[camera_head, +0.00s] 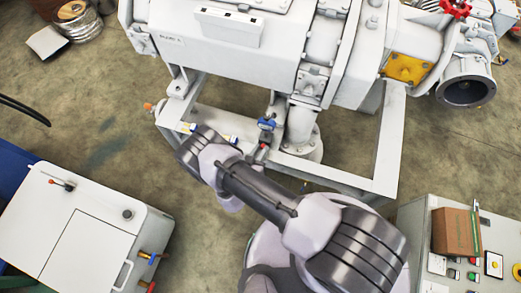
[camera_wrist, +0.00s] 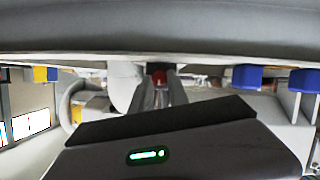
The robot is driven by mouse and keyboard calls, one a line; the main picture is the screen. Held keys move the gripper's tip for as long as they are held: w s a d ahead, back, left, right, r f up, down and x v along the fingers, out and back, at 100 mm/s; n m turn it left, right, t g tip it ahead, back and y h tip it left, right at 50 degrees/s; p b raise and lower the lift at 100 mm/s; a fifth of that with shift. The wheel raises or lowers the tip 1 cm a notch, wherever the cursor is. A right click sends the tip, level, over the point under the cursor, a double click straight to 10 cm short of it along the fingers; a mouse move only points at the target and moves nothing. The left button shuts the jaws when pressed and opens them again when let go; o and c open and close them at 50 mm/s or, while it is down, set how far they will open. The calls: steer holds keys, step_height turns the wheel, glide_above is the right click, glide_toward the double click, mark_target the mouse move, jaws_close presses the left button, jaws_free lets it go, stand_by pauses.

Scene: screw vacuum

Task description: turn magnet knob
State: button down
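A small red part (camera_wrist: 159,77), perhaps the magnet knob, shows between the two finger tips of my gripper (camera_wrist: 159,90) in the wrist view. I cannot tell whether the fingers touch it. In the head view a small red spot (camera_head: 263,146) lies by the front rail of the white machine frame, just past the end of my arm. My wrist hides most of the gripper there. A blue-handled valve (camera_head: 267,123) stands just behind the red spot.
The large white vacuum machine (camera_head: 235,60) fills the back, with its white frame (camera_head: 388,150) close to my arm. A white cabinet (camera_head: 75,225) stands at left and a control box (camera_head: 465,240) at right. Blue handles (camera_wrist: 247,76) lie right of the fingers.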

steer(key=shift+p, duration=0.4)
steer(key=shift+s+d+r+m+y+p, duration=0.1)
steer(key=shift+d+r+m+y+p, duration=0.1)
steer(key=shift+m+y+p, duration=0.6)
steer(key=m+t+y+p, duration=0.1)
steer(key=m+p, duration=0.1)
steer(key=p, duration=0.1)
steer(key=shift+d+p, duration=0.1)
steer(key=shift+p, duration=0.2)
steer(key=shift+d+f+m+t+y+p, duration=0.15)
steer(key=shift+m+t+y+p, duration=0.2)
steer(key=shift+m, duration=0.35)
steer(key=shift+a+f+m+t+y+p, duration=0.15)
steer(key=shift+m+y, duration=0.3)
steer(key=shift+m, duration=0.25)
steer(key=shift+d, duration=0.1)
steer(key=c, duration=1.3)
jaws_free()
steer(key=shift+o, duration=0.2)
steer(key=shift+s, duration=0.1)
